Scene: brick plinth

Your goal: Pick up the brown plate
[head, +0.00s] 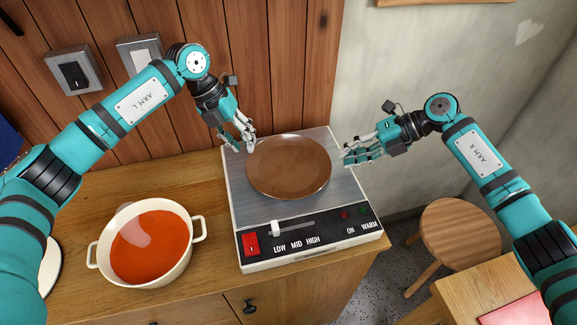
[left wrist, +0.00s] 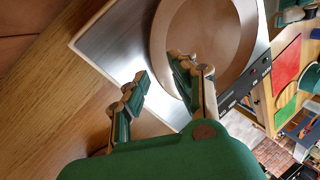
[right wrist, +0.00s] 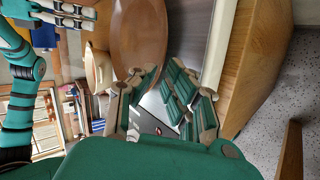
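The brown plate (head: 288,165) lies on the metal top of the warming unit (head: 240,195), and it also shows in the left wrist view (left wrist: 215,30) and the right wrist view (right wrist: 138,35). My left gripper (head: 242,146) is open at the plate's left edge; in the left wrist view its fingers (left wrist: 160,75) are spread, one near the rim. Whether it touches the rim I cannot tell. My right gripper (head: 346,155) is to the right of the plate, a small gap from its rim. Its fingers (right wrist: 168,85) are spread apart and empty in the right wrist view.
A white pot (head: 152,245) of red soup stands on the wooden counter (head: 75,210) left of the warmer. A wooden wall (head: 275,60) rises behind. A round stool (head: 455,232) and another wooden table (head: 475,290) are at the right.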

